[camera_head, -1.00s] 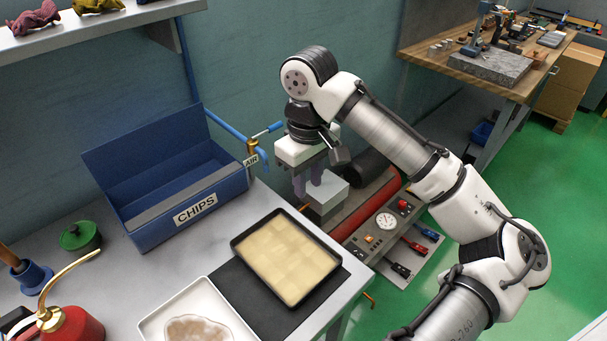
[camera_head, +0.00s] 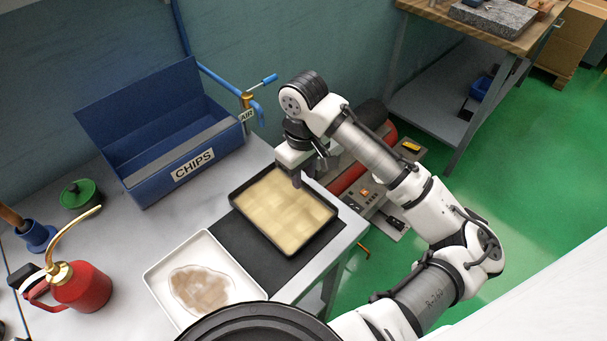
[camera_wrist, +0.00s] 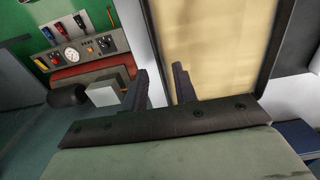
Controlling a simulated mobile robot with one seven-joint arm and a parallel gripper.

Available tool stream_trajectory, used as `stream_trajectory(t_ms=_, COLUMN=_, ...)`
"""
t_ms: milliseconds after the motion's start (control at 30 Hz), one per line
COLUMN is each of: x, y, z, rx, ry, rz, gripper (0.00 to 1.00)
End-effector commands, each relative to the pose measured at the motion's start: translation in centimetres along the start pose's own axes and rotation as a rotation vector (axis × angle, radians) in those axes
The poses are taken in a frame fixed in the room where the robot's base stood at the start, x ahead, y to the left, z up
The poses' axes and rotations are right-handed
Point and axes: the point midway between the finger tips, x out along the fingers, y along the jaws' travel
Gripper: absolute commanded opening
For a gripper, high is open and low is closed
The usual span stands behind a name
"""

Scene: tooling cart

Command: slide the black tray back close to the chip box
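The black tray (camera_head: 233,198), with a pale yellow slab of squares inside, lies flat on the bench, partly over a dark mat. The blue chip box (camera_head: 150,188), labelled CHIPS, stands open behind and left of it, with a gap between. My gripper (camera_head: 297,181) is at the tray's back right side. In the wrist view, the fingers (camera_wrist: 160,84) are apart and straddle the tray's rim (camera_wrist: 151,40), one outside and one over the inside. Whether either touches the rim I cannot tell.
A white tray (camera_head: 156,274) with a brownish patch lies in front left. The dark mat (camera_head: 247,262) shows between the trays. A blue air pipe (camera_head: 220,80) rises behind. The bench ends just right of the tray.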

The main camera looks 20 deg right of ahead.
Motion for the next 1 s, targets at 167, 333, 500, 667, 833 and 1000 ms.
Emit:
stream_trajectory(t_ms=167, x=1.3, y=0.0, z=0.1, rx=0.0, ry=-0.001, rz=0.0, gripper=0.28)
stream_trajectory(t_ms=333, x=1.6, y=0.0, z=0.0, rx=-0.001, ry=0.0, rz=0.001, gripper=0.28)
stream_trajectory(t_ms=500, x=1.6, y=0.0, z=0.0, rx=0.0, ry=0.0, rz=0.001, gripper=0.28)
stream_trajectory(t_ms=667, x=1.5, y=0.0, z=0.0, rx=0.0, ry=0.0, rz=0.001, gripper=0.07)
stream_trajectory(t_ms=833, x=1.5, y=0.0, z=0.0, rx=0.0, ry=0.0, rz=0.0, gripper=0.0)
stream_trajectory(t_ms=1000, x=1.5, y=0.0, z=0.0, rx=-0.001, ry=0.0, rz=0.0, gripper=0.0)
